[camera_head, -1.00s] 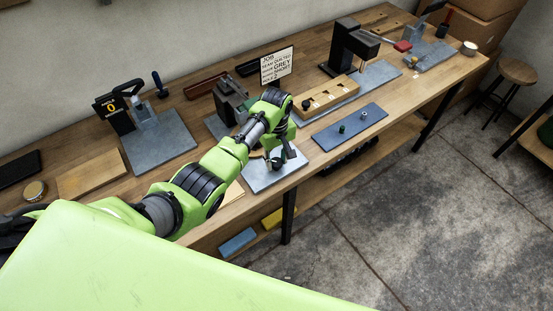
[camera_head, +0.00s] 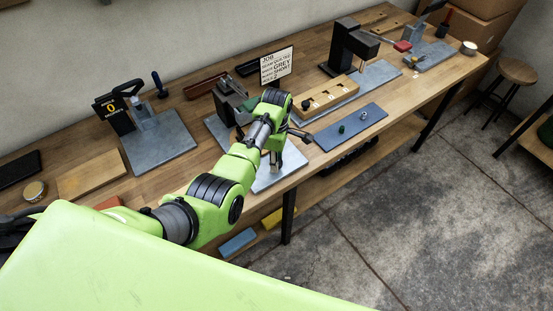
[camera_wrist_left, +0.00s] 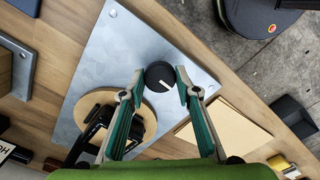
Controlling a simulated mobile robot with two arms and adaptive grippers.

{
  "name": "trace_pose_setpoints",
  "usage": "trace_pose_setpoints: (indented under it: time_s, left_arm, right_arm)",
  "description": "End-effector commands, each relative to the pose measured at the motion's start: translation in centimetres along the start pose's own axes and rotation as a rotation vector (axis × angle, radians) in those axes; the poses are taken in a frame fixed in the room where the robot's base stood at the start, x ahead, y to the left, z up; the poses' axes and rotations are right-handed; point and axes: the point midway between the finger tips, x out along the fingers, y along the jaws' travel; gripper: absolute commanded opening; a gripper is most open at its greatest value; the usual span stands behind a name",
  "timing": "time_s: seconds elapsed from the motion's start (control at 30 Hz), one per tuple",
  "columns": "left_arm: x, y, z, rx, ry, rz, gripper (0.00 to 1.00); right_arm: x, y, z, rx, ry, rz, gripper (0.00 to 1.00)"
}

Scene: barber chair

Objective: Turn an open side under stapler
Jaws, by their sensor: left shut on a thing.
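My left gripper (camera_wrist_left: 158,82) is shut on a round black knob (camera_wrist_left: 160,73) with a white line on its top. The knob sits above a grey metal plate (camera_wrist_left: 115,55); the plate shows below my gripper in the head view (camera_head: 268,180). Beside the knob in the wrist view is a round wooden disc (camera_wrist_left: 88,104), partly covered by a black part (camera_wrist_left: 98,132). In the head view my left gripper (camera_head: 275,163) reaches down over the plate, and my wrist hides much of it. I cannot tell for sure which device is the stapler. My right gripper is not in view.
A blue-grey mat (camera_head: 335,138) with small parts lies to the right, near a wooden block (camera_head: 330,98). A job sign (camera_head: 277,66), a black press (camera_head: 350,45) and a counter station (camera_head: 158,140) stand on the bench. A rod with a black ball (camera_head: 307,137) juts beside my wrist.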

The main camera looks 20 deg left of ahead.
Motion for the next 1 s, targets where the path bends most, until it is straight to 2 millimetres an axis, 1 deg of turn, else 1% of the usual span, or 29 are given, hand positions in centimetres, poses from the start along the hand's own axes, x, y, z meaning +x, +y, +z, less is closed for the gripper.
trace_pose_setpoints:
  time_s: [0.03, 0.3, 0.7, 0.73, 0.8, 1.0]
  left_arm:
    - [-0.22, 0.24, -0.07, -0.017, 0.002, 0.007, 0.08]
    - [-0.24, 0.27, -0.08, -0.074, 0.002, 0.007, 0.08]
    - [-0.25, 0.28, -0.11, -0.081, 0.002, 0.008, 0.08]
    - [-0.26, 0.29, -0.11, -0.081, 0.002, 0.008, 0.32]
    - [-0.24, 0.27, -0.1, -0.081, 0.001, 0.007, 0.47]
    - [-0.13, 0.14, -0.05, -0.079, 0.001, 0.004, 0.47]
  right_arm:
    - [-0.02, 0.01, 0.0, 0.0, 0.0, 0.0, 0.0]
    - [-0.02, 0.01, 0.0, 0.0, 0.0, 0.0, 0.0]
    - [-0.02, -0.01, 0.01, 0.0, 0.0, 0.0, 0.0]
    - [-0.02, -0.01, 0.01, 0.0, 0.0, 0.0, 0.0]
    - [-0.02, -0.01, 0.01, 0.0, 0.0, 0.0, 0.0]
    - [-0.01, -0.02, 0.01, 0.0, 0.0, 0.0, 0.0]
